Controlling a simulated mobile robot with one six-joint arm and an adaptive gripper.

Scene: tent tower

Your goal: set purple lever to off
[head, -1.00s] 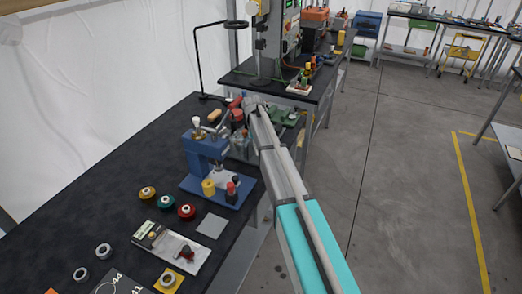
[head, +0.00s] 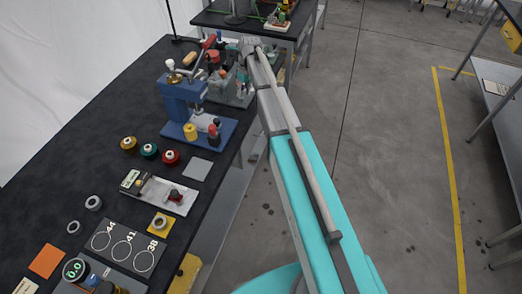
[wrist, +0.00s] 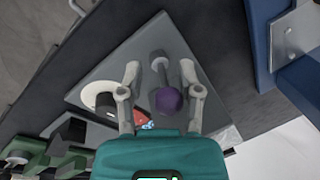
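The purple lever shows in the wrist view as a purple ball knob (wrist: 168,100) on a short grey stem that rises from a grey plate (wrist: 115,65). My gripper (wrist: 160,70) is open, with one finger on each side of the lever. The knob lies between the fingers, nearer the right one, and I see no clear grip on it. In the head view my gripper (head: 242,76) is at the far right part of the black bench, beside the grey device. The purple knob cannot be made out there, and no off marking is readable.
A blue press (head: 185,105) stands close by, and its blue side (wrist: 268,50) shows in the wrist view. A red-handled device (head: 208,45) is behind it. Coloured spools (head: 149,151) and a ring board (head: 122,245) lie nearer on the black bench (head: 75,140). Open floor lies right.

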